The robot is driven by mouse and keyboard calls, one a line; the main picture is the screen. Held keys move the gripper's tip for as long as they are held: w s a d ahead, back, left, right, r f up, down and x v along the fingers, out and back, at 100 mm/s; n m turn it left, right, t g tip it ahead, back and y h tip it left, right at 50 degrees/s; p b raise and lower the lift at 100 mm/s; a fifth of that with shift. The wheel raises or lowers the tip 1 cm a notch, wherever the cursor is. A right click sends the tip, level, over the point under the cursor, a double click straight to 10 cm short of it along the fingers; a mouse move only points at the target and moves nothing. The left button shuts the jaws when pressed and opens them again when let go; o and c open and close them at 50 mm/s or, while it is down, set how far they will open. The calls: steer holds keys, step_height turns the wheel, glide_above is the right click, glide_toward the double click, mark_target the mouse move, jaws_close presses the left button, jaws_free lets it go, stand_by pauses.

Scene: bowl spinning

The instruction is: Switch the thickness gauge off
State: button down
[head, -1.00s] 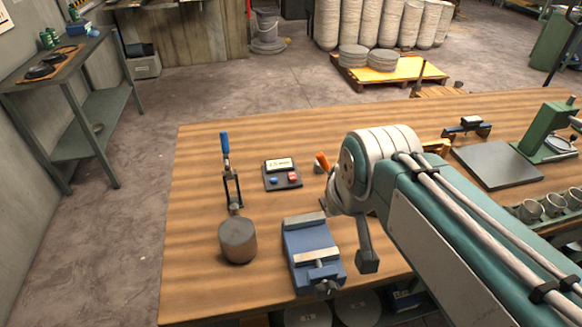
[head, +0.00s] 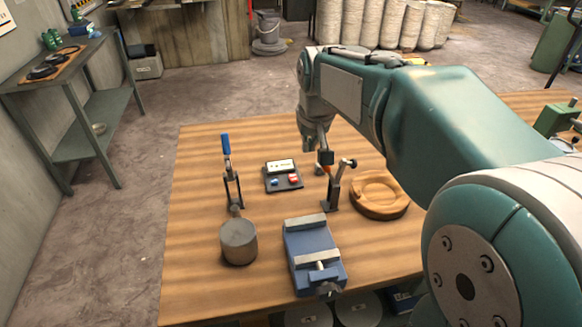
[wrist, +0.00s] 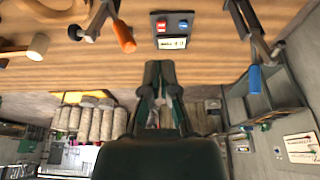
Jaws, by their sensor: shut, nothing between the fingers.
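The thickness gauge (head: 283,176) is a small dark box on the wooden bench, with a lit pale display, a blue button (head: 274,182) and a red button (head: 293,178). In the wrist view the gauge (wrist: 172,30) appears inverted near the top, with the display lit. My gripper (wrist: 160,66) is shut and empty, with its fingertips apart from the gauge in that picture. In the head view my arm's end hangs above the bench, just right of and behind the gauge; its fingertips are hard to make out there.
An orange-handled clamp (head: 333,188) stands close right of the gauge, beside a round wooden piece (head: 379,195). A blue-handled clamp (head: 228,165) and a cylinder (head: 238,242) are left. A blue vise (head: 313,252) is in front. The bench's back left is clear.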

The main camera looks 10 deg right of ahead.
steer(key=g, duration=0.1)
glide_above(293, 178)
steer(key=s, duration=0.2)
steer(key=s+x, duration=0.1)
steer(key=x, duration=0.6)
steer(key=shift+s, duration=0.2)
steer(key=shift+f, duration=0.1)
steer(key=x, duration=0.8)
steer(key=s+x, duration=0.1)
steer(key=x, duration=0.3)
steer(key=shift+s+f, duration=0.1)
steer(key=shift+f, duration=0.1)
steer(key=shift+s+f, duration=0.1)
steer(key=shift+f, duration=0.6)
steer(key=shift+s+f, duration=0.1)
steer(key=shift+f, duration=0.1)
